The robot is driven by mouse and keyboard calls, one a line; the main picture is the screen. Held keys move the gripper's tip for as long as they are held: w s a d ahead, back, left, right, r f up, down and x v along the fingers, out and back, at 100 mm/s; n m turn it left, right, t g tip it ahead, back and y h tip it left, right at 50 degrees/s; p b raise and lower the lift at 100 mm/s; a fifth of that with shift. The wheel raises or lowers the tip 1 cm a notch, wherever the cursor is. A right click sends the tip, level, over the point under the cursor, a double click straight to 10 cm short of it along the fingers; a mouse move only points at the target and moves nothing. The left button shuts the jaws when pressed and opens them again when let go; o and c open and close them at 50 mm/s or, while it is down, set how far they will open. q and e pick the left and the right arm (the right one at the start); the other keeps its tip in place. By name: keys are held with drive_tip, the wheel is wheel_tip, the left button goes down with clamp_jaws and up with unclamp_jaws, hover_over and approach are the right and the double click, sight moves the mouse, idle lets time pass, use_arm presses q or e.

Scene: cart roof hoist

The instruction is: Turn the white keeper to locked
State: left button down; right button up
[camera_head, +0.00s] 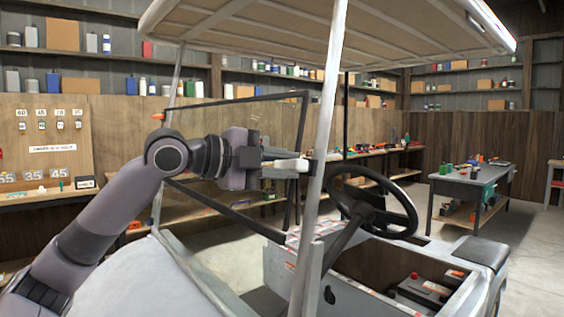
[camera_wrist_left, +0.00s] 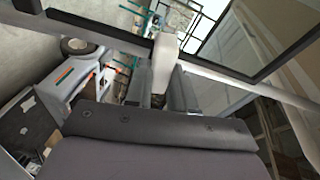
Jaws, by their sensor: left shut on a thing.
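The white keeper (camera_head: 292,164) is a small pale lever at the cart's front roof post (camera_head: 322,130). My left gripper (camera_head: 275,168) is at the keeper, with its fingers shut on it. In the left wrist view the keeper (camera_wrist_left: 164,62) stands up between the two dark fingers (camera_wrist_left: 165,90), against the dark windshield frame bar. The head view shows the keeper pointing roughly sideways toward the post. Its inner end is hidden by the fingers, and I cannot read any locked mark. My right gripper is not in view.
The cart roof (camera_head: 330,30) hangs above my arm. The steering wheel (camera_head: 372,205) is right of the post. A workbench (camera_head: 470,180) stands farther right, with open floor before it.

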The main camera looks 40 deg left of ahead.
use_arm(q)
drive_tip(key=shift+a+r+m+p, duration=0.15)
drive_tip(key=shift+m+p, duration=0.15)
drive_tip(key=shift+m, duration=0.5)
drive_tip(key=c, duration=1)
unclamp_jaws()
drive_tip(key=shift+w, duration=0.1)
drive_tip(key=shift+o, duration=0.2)
drive_tip(key=shift+s+a+b, duration=0.1)
drive_tip(key=shift+s+b, duration=0.55)
drive_tip(key=shift+r+b+v, duration=0.2)
drive_tip(key=shift+b+v, duration=1.2)
drive_tip(key=shift+v, duration=1.55)
